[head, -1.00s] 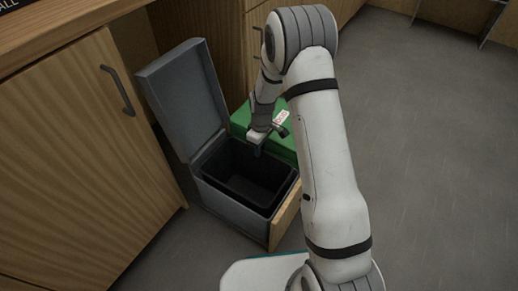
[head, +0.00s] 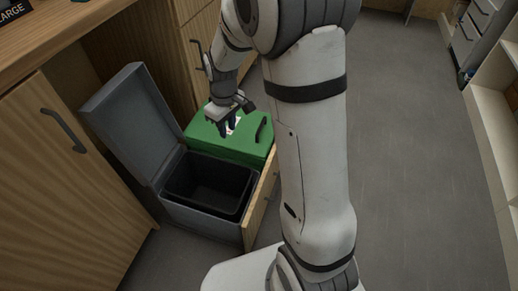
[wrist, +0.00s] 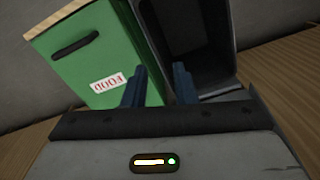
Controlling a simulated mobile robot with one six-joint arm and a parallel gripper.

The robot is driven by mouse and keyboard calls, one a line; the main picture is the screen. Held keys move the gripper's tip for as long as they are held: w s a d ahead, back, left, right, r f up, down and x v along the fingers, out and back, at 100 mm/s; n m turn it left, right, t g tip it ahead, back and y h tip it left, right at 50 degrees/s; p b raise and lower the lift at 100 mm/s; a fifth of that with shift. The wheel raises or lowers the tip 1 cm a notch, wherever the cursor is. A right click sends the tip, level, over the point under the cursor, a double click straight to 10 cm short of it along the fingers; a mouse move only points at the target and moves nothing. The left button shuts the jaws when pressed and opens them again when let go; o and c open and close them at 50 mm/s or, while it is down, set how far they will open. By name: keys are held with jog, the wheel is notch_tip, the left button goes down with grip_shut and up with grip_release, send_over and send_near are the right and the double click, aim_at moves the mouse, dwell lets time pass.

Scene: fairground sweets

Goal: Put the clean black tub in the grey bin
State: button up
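The black tub (head: 212,180) sits inside the grey bin (head: 190,220), upright, and its dark inside looks empty. The bin's hinged lid (head: 135,118) stands open, tilted back to the left. My gripper (head: 228,132) hangs above the green bin, behind the tub and apart from it in the head view. In the wrist view its two blue fingers (wrist: 158,85) are apart with nothing held between them. The dark opening of the tub (wrist: 190,30) shows beyond the fingers there. The tub's underside is hidden inside the bin.
A closed green bin (head: 240,148) with a handle and a FOOD label (wrist: 107,83) stands right behind the grey bin. A wooden drawer front (head: 262,198) runs along the right side. Wooden cabinets (head: 60,185) stand left. Grey floor (head: 400,180) is clear to the right.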

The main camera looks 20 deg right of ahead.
jog(key=s+d+r+m, duration=0.2)
jog(key=s+r+m, duration=0.1)
jog(key=s, duration=0.6)
jog(key=s+d+r+m+t, duration=0.1)
jog(key=s+r+m, duration=0.3)
jog(key=s, duration=0.6)
notch_tip(320, 180, up, 2)
jog(key=shift+s+d+r, duration=0.1)
jog(key=shift+s+d, duration=0.1)
jog(key=shift+d, duration=0.45)
